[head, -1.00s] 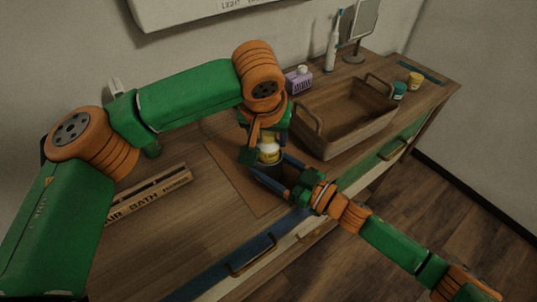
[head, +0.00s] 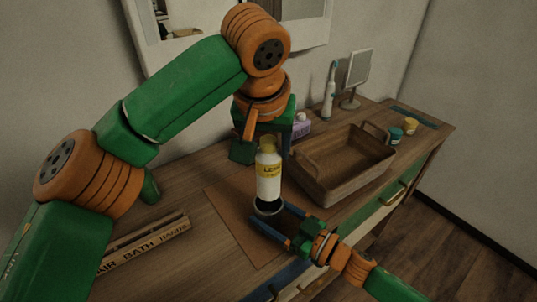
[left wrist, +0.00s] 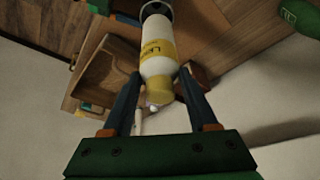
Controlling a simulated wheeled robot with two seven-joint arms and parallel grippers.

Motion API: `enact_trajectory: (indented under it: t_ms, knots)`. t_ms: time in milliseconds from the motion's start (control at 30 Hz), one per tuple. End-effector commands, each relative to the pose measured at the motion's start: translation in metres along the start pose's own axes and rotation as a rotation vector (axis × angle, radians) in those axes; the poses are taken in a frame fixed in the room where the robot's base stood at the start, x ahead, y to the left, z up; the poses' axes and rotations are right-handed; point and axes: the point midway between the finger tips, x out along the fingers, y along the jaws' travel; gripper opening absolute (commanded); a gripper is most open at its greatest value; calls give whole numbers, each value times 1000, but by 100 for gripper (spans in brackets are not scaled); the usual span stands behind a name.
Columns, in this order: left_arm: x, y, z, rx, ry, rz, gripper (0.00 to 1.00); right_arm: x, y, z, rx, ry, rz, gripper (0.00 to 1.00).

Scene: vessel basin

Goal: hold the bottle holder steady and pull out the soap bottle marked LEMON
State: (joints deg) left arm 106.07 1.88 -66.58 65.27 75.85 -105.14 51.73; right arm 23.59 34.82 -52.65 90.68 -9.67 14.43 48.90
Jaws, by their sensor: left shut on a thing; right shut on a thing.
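The soap bottle (head: 269,185) is white with a yellow label reading LEMON and a yellow top. It stands upright, most of its body showing above the dark, round bottle holder (head: 267,208). I cannot tell whether its base is still inside the rim. My left gripper (head: 265,149) is shut on the bottle near its top. In the left wrist view, the fingers (left wrist: 158,75) lie on either side of the bottle (left wrist: 157,45), with the holder rim (left wrist: 172,13) at its far end. My right gripper (head: 271,217) is shut on the holder, low on the brown mat, its fingers partly hiding it.
A wooden basket (head: 345,181) stands right of the holder. Behind are a purple bottle (head: 301,127), a toothbrush (head: 330,95), a mirror (head: 358,68) and two small jars (head: 396,135). A lettered wooden rack (head: 145,245) lies at left. The brown mat (head: 228,205) has bare room.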

Motion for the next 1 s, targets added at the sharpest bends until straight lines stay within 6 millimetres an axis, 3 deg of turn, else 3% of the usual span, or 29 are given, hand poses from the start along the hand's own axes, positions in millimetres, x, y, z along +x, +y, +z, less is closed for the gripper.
enact_trajectory:
  t_ms: [233, 267, 300, 333, 533, 633, 1000]
  knots:
    - [0, 0, 0, 0, 0, 0, 0, 0, 0, 1, 1, -2, 0, 18]
    - [0, 0, 0, 0, 0, 0, 0, 0, 0, 1, 1, -2, 0, 85]
    - [0, 0, 0, 0, 0, 0, 0, 0, 0, 1, 1, -2, 0, 96]
    - [0, 0, 0, 0, 0, 0, 0, 0, 0, 1, 0, -1, 0, 100]
    - [0, 0, 0, 0, 1, 0, 0, -1, 0, 0, 0, -1, 0, 100]
    - [0, 0, 0, -1, 1, 0, 0, -11, 0, 2, 1, -3, 1, 100]
    - [0, 0, 0, -1, 1, 0, 0, -105, 0, 2, 3, -7, 2, 100]
